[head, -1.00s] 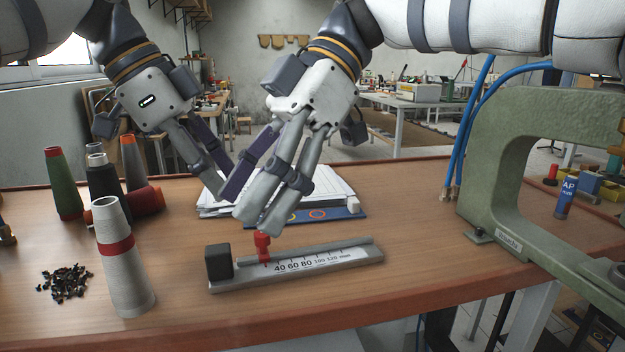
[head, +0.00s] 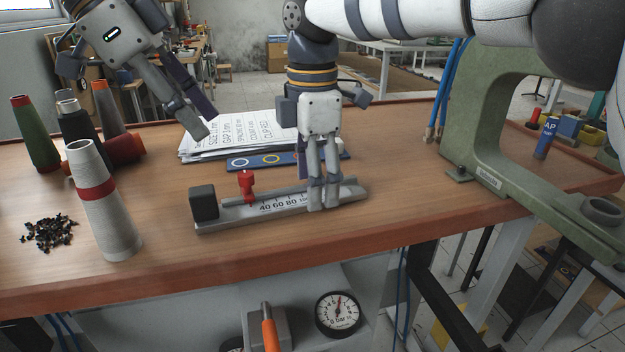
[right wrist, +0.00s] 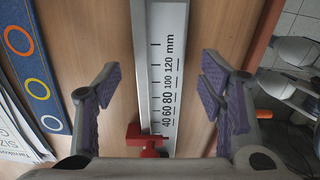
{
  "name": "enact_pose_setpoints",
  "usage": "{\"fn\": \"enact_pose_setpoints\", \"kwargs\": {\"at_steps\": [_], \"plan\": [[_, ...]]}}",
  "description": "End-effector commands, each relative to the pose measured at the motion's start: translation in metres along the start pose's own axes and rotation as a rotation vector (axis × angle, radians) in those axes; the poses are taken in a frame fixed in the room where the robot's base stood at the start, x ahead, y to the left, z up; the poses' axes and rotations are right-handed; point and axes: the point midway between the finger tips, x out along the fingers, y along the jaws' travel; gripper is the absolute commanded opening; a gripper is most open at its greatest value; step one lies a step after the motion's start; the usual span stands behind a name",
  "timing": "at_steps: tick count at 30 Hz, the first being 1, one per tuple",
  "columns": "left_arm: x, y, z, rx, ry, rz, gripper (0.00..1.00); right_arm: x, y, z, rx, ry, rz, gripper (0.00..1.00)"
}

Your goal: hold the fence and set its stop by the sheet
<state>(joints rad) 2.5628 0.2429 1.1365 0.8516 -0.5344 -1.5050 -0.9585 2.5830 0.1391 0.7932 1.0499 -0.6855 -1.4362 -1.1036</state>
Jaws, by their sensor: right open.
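The fence (head: 225,222) is a grey metal rail on the bench with a black end block (head: 204,203) at its left and a printed mm scale. Its red stop (head: 246,186) stands left of the 40 mark; it also shows in the right wrist view (right wrist: 147,135). The sheet (head: 235,137) lies behind the fence, with print about size, gap and spacing partly legible. My right gripper (head: 323,207) is over the fence's right part; in the right wrist view its open fingers (right wrist: 155,90) are either side of the rail, apart from it.
Thread cones, including a grey one with a red band (head: 100,205), stand at the left near a pile of small black pieces (head: 48,233). A blue strip with rings (head: 262,161) lies between sheet and fence. A green press frame (head: 470,135) stands at the right.

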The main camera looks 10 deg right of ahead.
Motion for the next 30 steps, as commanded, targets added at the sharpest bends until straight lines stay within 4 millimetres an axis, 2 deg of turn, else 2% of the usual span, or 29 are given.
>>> {"fn": "enact_pose_setpoints", "kwargs": {"at_steps": [4, 11, 18, 30], "plan": [[-0.0003, 0.0001, -0.0001, 0.000, 0.000, 0.000, 0.33, 0.0085, -0.0002, 0.0000, 0.001, 0.001, 0.000, 0.63], [-0.0003, 0.0001, -0.0001, 0.000, 0.000, 0.000, 0.33, 0.0091, -0.0001, -0.0001, 0.000, 0.001, 0.001, 0.63], [-0.0002, 0.0001, -0.0001, 0.000, 0.000, 0.000, 0.33, 0.0089, -0.0001, -0.0002, 0.000, 0.001, 0.000, 0.09], [-0.0002, 0.0001, -0.0001, 0.000, 0.000, 0.000, 0.33, 0.0088, -0.0001, -0.0002, 0.000, 0.001, 0.000, 0.07]]}}
